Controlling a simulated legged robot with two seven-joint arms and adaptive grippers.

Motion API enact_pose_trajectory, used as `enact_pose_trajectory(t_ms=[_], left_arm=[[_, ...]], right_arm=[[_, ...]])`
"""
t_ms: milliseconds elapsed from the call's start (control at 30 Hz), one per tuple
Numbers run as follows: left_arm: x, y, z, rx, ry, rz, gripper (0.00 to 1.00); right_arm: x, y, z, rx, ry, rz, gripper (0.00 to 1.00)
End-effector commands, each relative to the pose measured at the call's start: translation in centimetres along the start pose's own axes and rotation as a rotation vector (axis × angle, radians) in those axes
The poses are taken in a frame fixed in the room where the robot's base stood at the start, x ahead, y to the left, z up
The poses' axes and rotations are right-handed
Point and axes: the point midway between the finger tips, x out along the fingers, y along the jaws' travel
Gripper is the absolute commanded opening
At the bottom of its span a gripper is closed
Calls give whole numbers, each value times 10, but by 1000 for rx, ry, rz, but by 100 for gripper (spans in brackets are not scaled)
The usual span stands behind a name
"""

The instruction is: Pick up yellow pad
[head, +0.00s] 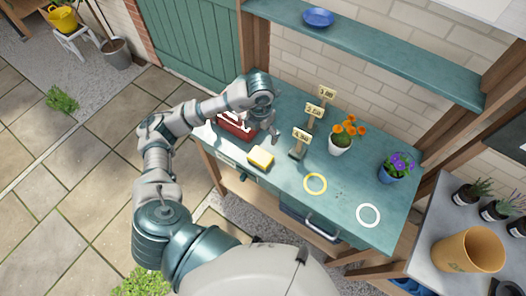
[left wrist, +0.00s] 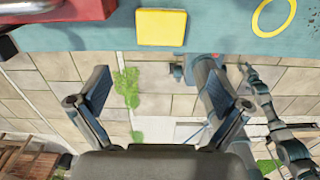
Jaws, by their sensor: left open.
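The yellow pad (head: 261,157) lies flat on the teal bench top (head: 290,184), near its front edge. It also shows at the top of the left wrist view (left wrist: 160,26), on the teal surface. My left gripper (head: 273,133) is above the bench, just behind the pad in the head view. In the left wrist view its two fingers (left wrist: 161,88) are spread wide with nothing between them, and the pad lies beyond the fingertips. The pad is not touched. My right gripper is not in view.
A red toolbox (head: 236,124) stands left of the pad. Price signs (head: 302,137), orange flowers in a white pot (head: 341,146) and purple flowers in a blue pot (head: 388,175) stand behind and right. A yellow ring (head: 315,184) and white ring (head: 368,215) lie on the bench, with clear room around them.

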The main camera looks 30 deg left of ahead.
Motion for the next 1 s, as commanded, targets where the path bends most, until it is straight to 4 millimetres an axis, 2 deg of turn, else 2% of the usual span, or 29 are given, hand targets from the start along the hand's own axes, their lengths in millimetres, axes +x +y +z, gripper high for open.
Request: enact_pose_trajectory(t_ms=[100, 300, 400, 633, 900, 1000], left_arm=[[31, 2, -1, 0, 9, -3, 100], [77, 5, 0, 0, 8, -7, 100], [91, 5, 0, -1, 6, -9, 100], [109, 3, -1, 1, 7, -9, 100], [147, -1, -3, 1, 6, -7, 100], [152, 0, -3, 1, 3, -8, 100]], right_arm=[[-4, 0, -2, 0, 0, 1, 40], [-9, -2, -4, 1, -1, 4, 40], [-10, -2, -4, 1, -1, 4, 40], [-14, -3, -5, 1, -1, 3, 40], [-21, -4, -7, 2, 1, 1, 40], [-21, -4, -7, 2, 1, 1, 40]])
